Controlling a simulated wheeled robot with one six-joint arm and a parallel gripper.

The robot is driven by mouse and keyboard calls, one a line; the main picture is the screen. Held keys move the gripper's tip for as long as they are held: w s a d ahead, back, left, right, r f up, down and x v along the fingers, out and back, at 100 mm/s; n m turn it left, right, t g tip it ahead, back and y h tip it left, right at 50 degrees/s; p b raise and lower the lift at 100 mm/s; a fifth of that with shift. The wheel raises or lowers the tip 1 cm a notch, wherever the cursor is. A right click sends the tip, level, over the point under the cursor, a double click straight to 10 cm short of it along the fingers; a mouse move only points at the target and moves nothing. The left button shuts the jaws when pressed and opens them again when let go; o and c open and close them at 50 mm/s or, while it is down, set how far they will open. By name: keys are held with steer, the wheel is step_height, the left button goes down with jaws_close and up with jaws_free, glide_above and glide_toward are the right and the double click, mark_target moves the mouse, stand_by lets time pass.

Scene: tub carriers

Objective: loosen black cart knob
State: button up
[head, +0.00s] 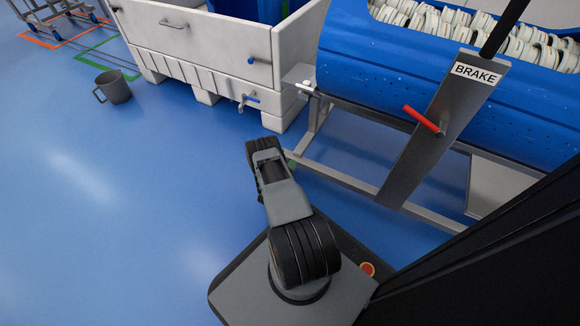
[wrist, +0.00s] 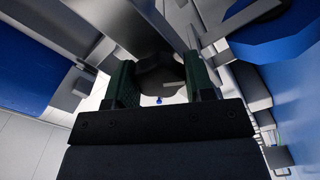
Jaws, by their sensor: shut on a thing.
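The black cart knob (wrist: 158,72) shows in the wrist view as a dark, faceted shape under grey metal framework. My gripper (wrist: 160,80) has its two dark green fingers on either side of it and is shut on it. In the head view the knob is hidden. There my arm reaches down beside the front left leg of the cart frame (head: 345,178), which carries a blue perforated tub (head: 375,75). Only a small greenish part of my gripper (head: 291,163) shows behind the arm.
A grey BRAKE lever plate (head: 430,135) with a red handle (head: 421,119) stands at the cart's front. A white vat (head: 225,50) with a blue-handled tap (head: 250,99) is at the back. A grey bucket (head: 113,87) stands left.

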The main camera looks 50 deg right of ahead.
steer(key=shift+w+a, duration=0.1)
steer(key=o, duration=0.7)
steer(key=shift+o, duration=1.1)
steer(key=p+v, duration=0.4)
steer(key=v, duration=0.9)
steer(key=shift+a, duration=0.3)
